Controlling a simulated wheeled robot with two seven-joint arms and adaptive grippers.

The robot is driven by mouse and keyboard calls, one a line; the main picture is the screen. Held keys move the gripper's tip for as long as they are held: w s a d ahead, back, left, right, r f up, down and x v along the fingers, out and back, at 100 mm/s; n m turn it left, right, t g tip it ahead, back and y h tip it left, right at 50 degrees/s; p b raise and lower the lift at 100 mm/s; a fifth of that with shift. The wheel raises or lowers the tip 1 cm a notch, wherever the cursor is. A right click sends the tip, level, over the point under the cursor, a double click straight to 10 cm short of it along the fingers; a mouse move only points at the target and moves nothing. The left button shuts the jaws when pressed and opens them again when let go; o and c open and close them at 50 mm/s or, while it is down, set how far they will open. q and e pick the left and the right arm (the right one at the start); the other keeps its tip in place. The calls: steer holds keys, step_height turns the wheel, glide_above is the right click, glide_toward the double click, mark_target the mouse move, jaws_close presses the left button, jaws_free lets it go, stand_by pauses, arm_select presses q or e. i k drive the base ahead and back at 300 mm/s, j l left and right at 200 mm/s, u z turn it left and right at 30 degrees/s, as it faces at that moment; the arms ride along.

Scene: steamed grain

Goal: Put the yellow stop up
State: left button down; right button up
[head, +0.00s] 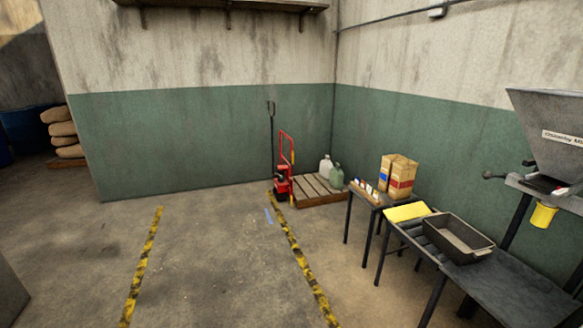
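The yellow stop looks to be the yellow plate (407,212) at the far end of the short roller conveyor (424,243), on the right side of the head view. It seems to lie nearly flat or slanted; its exact tilt is hard to tell from here. A dark rectangular tin (458,239) sits on the conveyor just nearer than the plate. Neither of my grippers shows in the head view, and nothing is seen touching the plate.
A grey hopper mill (552,125) with a yellow part (543,215) below it stands at right. Beyond the conveyor, a small table (366,196) holds paper bags (397,176). A red pallet truck (283,180) and pallet (318,191) stand behind. The floor between the yellow-black stripes is open.

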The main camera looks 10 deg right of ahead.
mark_target(404, 213)
steer(key=i+j+z, duration=0.1)
steer(key=i+z, duration=0.3)
steer(key=i+j+z, duration=0.25)
steer(key=i+z, duration=0.2)
steer(key=i+j+z, duration=0.55)
steer(key=j+z, duration=0.3)
steer(key=i+j+z, duration=0.2)
steer(key=j+z, duration=0.2)
steer(key=j, duration=0.15)
steer(key=i+j+z, duration=0.1)
steer(key=j+z, duration=0.35)
steer(key=j, duration=0.1)
